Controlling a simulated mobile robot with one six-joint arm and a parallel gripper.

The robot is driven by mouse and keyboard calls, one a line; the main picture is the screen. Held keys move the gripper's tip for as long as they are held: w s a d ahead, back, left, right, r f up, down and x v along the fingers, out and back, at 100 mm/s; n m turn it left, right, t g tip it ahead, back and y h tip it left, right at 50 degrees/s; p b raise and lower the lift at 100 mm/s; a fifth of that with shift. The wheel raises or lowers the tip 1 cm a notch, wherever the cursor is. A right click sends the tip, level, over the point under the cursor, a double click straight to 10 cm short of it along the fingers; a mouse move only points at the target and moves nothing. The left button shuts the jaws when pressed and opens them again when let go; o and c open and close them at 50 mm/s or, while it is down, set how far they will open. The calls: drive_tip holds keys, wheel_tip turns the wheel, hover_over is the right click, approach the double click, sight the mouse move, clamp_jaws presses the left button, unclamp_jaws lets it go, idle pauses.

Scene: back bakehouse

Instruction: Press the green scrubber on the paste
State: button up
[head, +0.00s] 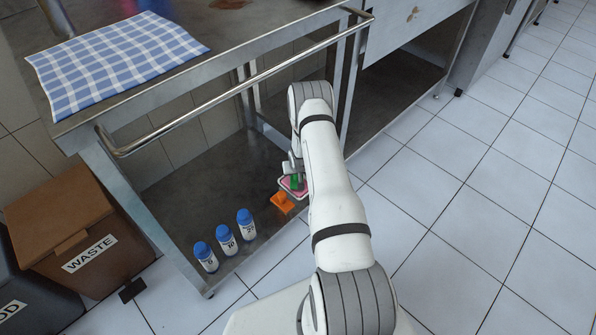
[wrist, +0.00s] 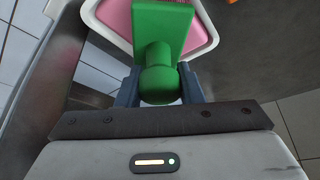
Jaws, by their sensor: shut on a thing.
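The green scrubber (wrist: 163,35) has a round knob and a flat block, with a strip of bristles at the top of the wrist view. My gripper (wrist: 158,88) is shut on its knob, with a finger on each side. The pink paste (wrist: 119,18) lies in a white-rimmed dish (wrist: 208,32) behind and around the scrubber. In the head view the scrubber (head: 296,182) shows small over the dish (head: 283,183) on the lower shelf, partly hidden by my arm. I cannot tell whether the bristles touch the paste.
An orange object (head: 282,203) lies close to the dish. Several blue-capped bottles (head: 226,239) stand along the shelf's front left. The table's rail (head: 215,100) and leg (head: 352,90) frame the shelf. A brown waste bin (head: 70,225) stands at left. Tiled floor is clear at right.

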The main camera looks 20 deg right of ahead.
drive_tip(key=shift+r+p, duration=2.25)
drive_tip(key=shift+r, duration=1.3)
